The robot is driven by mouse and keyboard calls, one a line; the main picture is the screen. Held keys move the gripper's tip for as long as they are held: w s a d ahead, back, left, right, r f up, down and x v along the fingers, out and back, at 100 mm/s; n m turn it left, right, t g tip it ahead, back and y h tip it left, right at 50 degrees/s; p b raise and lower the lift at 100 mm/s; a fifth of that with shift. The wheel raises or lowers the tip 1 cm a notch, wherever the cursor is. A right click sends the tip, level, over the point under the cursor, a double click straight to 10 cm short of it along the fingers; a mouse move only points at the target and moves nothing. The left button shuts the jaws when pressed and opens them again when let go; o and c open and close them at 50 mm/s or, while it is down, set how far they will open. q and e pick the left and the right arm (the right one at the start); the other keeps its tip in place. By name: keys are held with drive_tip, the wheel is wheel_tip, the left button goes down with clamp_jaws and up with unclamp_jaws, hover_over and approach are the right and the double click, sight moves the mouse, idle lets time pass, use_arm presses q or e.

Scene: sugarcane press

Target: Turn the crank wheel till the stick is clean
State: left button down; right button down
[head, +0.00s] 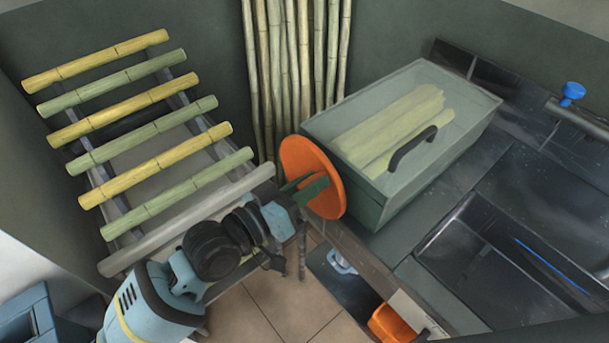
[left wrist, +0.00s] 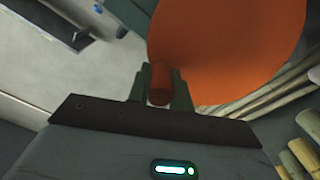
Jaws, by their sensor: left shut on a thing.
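The orange crank wheel (head: 318,170) stands upright in the middle of the head view, beside the near left end of a green-grey box. My left gripper (head: 308,187) is at the wheel's face. In the left wrist view the wheel (left wrist: 235,50) fills the upper right, and my left gripper (left wrist: 160,85) is shut on its short orange handle (left wrist: 159,82), a finger on each side. I cannot tell which stick is the one to be cleaned. My right gripper is not in view.
A rack on the left holds several yellow and green canes (head: 140,182). Tall canes (head: 295,70) stand in the back corner. The box (head: 405,130) has a clear lid, a dark handle and canes inside. A dark sink (head: 510,270) is at right; an orange container (head: 390,322) is below.

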use_arm(q)
drive_tip(key=shift+s+d+m, duration=0.15)
drive_tip(key=shift+s+m, duration=0.05)
drive_tip(key=shift+m, duration=0.1)
drive_tip(key=c, duration=1.3)
unclamp_jaws()
drive_tip(key=shift+f, duration=0.1)
drive_tip(key=shift+o, duration=0.2)
drive_tip(key=v, duration=0.8)
drive_tip(key=shift+b, duration=0.3)
